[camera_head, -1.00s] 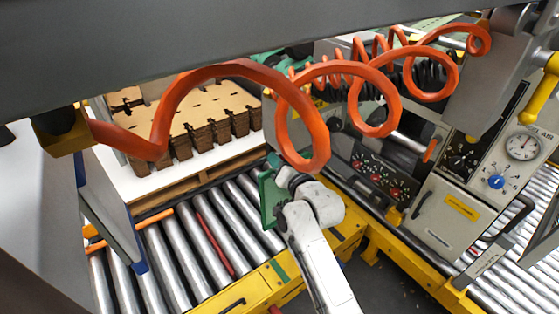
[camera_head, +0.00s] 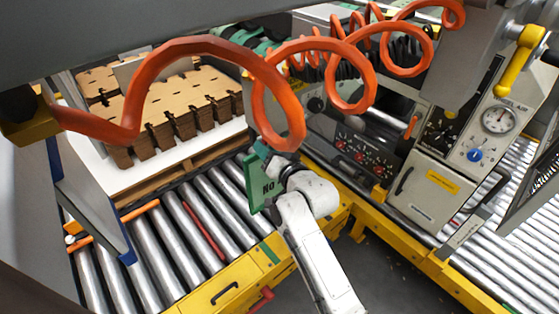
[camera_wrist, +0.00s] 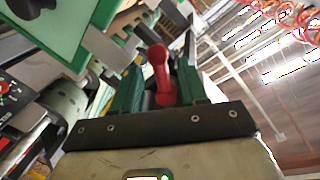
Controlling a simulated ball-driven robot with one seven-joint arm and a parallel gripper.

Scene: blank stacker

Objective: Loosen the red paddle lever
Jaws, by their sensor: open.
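The red paddle lever (camera_wrist: 161,72) shows in the wrist view as a rounded red handle standing between the two green fingers. My gripper (camera_wrist: 160,85) is open, with one finger on each side of the lever. I cannot tell whether either finger touches it. In the head view my gripper (camera_head: 262,180) is at the end of my white arm, beside the machine's near corner above the roller conveyor. The lever is not clearly visible there, likely hidden by my gripper and the orange hose.
An orange coiled hose (camera_head: 283,95) hangs across the space above my gripper. A roller conveyor (camera_head: 165,245) with a yellow frame lies below. Stacked cardboard blanks (camera_head: 190,105) sit at the back left. A control panel (camera_head: 490,130) with a gauge stands at the right.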

